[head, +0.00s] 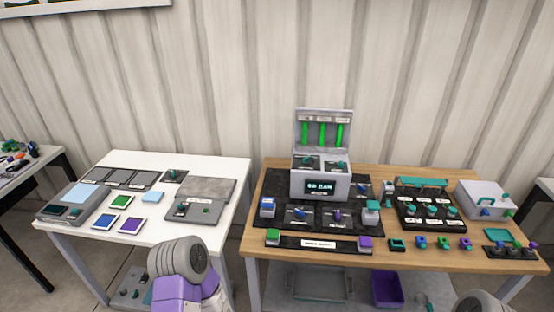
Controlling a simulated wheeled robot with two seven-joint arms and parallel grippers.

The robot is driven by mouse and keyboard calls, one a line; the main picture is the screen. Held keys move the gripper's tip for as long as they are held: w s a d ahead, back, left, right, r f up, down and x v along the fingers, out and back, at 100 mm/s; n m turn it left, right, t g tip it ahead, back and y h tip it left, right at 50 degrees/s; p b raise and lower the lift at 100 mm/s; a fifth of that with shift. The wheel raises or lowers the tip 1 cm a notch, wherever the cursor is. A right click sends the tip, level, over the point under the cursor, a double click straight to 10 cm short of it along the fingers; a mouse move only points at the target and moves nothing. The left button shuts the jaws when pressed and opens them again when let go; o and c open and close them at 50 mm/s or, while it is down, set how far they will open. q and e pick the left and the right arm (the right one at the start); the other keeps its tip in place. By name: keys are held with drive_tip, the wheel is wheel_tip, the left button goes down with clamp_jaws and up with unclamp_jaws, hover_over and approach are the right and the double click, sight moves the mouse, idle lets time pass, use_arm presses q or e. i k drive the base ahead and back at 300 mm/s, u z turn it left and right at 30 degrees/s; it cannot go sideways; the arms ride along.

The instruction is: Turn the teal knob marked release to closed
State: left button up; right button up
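Several teal knobs are in view, but the labels are too small to read, so I cannot tell which one is marked release or how it is set. Two teal knobs (309,161) sit on top of the grey box with the small screen (340,188). More sit in rows on the black panel (404,222) to its right. Another teal knob (174,174) is on a dark plate on the white table. Grey and purple parts of my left arm show at the bottom centre-left, and a grey part of my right arm at the bottom right. Neither gripper's fingers show.
The wooden table (255,240) carries a black base with switches and coloured blocks, small coloured parts and a white box (487,198). The white table (228,167) holds blue and green tiles and grey plates. A purple bin (387,289) is below. A gap separates the tables.

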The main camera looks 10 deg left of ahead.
sight(306, 160)
drive_tip(key=u, duration=0.75)
drive_tip(key=i, duration=0.45)
